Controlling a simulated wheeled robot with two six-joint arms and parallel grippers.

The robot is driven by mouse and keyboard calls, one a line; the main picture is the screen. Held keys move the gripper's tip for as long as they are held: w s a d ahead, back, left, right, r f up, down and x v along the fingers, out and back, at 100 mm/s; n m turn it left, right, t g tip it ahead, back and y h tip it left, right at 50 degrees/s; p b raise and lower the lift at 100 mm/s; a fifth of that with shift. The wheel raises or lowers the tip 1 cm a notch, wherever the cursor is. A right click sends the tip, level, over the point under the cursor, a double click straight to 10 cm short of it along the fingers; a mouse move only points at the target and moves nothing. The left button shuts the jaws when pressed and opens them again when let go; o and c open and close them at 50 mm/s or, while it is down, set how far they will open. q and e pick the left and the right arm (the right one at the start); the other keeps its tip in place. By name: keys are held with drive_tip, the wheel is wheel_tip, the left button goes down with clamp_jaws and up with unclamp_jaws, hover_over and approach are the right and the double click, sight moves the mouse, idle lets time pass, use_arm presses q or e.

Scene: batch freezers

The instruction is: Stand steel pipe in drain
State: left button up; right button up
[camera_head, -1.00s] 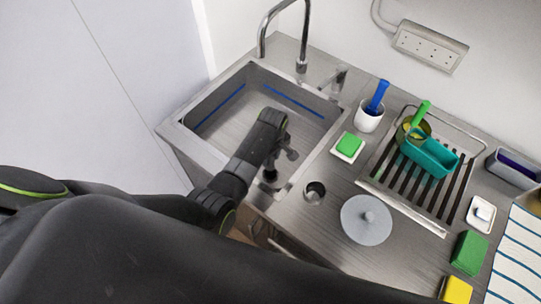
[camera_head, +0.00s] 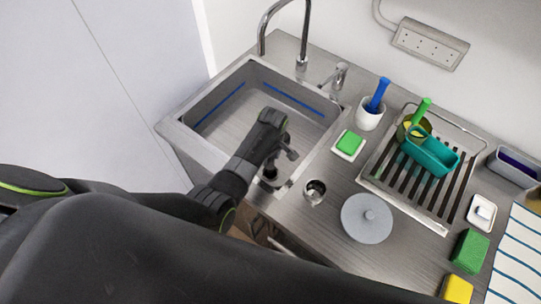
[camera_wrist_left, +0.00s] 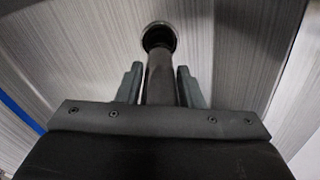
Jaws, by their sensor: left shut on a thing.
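The steel pipe (camera_wrist_left: 159,78) is in my left gripper (camera_wrist_left: 160,84), between its two fingers, in the left wrist view. Its far end lines up with the dark round drain (camera_wrist_left: 158,27) in the sink floor and overlaps the ring; I cannot tell how deep it sits. In the head view my left gripper (camera_head: 284,154) is low in the sink near its front right corner, close above the drain (camera_head: 269,176). The pipe is mostly hidden there by the gripper and wrist. My right gripper is not in view.
The sink (camera_head: 215,125) has walls close to my left wrist, and a tap (camera_head: 302,50) stands behind it. To the right are a metal cup (camera_head: 315,191), a green sponge on a dish (camera_head: 350,143), a white cup (camera_head: 369,115), a grey lid (camera_head: 367,219) and a drying rack (camera_head: 400,215).

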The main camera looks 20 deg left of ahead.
use_arm(q)
drive_tip(key=shift+f, duration=0.1)
drive_tip(key=o, duration=0.7)
drive_tip(key=shift+d+r+p, duration=0.1)
drive_tip(key=shift+r+p, duration=1.55)
drive_tip(key=shift+r, duration=1.25)
drive_tip(key=shift+s+d+r, duration=0.1)
drive_tip(key=shift+r, duration=2.5)
